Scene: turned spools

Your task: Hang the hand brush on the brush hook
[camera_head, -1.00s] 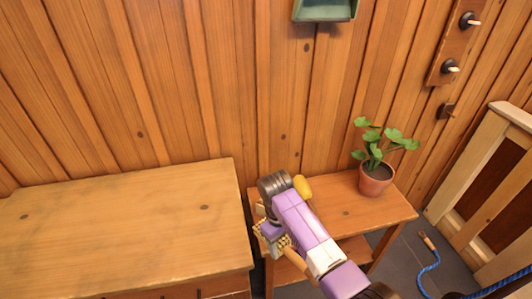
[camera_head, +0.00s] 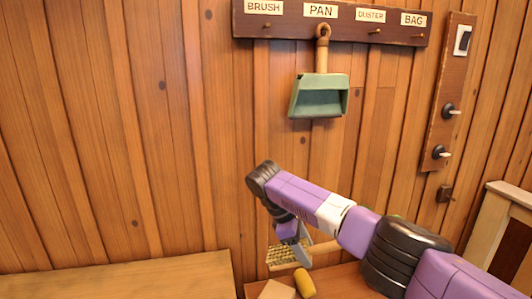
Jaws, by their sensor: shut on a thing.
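My gripper (camera_head: 296,246) is at the end of my purple arm, low in front of the plank wall, and is shut on the hand brush (camera_head: 281,257). The brush has pale yellow bristles at the left and a wooden handle reaching right, partly hidden by my gripper and arm. It is held above the low table. The brush hook (camera_head: 266,26) is a small peg under the BRUSH label, on the dark rack at the top. It is empty. My gripper is well below it and slightly right.
A green dustpan (camera_head: 320,95) hangs under the PAN label, right of the brush hook. The DUSTER peg (camera_head: 375,32) is bare. A yellow object (camera_head: 304,283) and a pale block (camera_head: 278,290) lie on the low table (camera_head: 340,281). A switch board (camera_head: 447,95) is at right.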

